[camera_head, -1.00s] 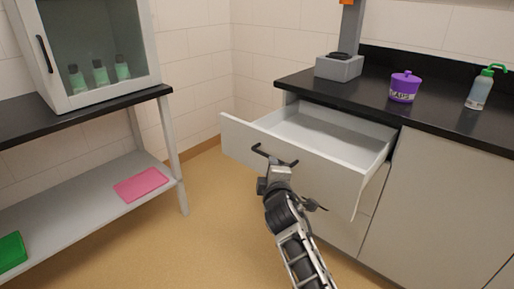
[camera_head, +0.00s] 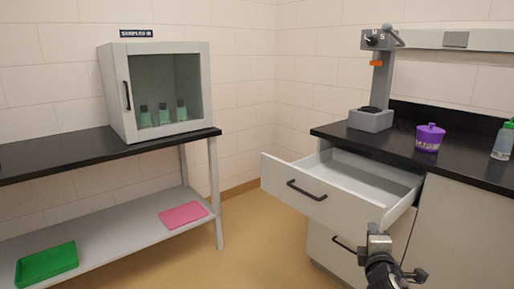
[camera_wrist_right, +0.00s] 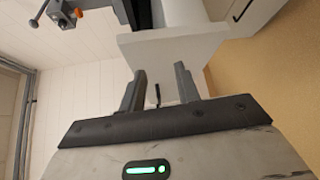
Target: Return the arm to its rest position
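My right arm comes up from the bottom right of the head view, with its gripper (camera_head: 379,238) in front of the lower cabinet, below and to the right of the drawer handle (camera_head: 306,190). In the right wrist view the two fingers of this gripper (camera_wrist_right: 160,78) stand apart with nothing held between them. The pale drawer front (camera_wrist_right: 170,48) shows beyond the fingertips. The drawer (camera_head: 372,178) is pulled out and looks empty. My left gripper is not in view.
The black counter (camera_head: 405,152) holds a grey stand (camera_head: 371,119), a purple lidded pot (camera_head: 429,138) and a bottle (camera_head: 503,142). A glass-fronted cabinet (camera_head: 205,95) with several green-filled bottles stands on the left bench. Its lower shelf bears a pink mat (camera_head: 184,215) and a green tray (camera_head: 47,263). Floor between is clear.

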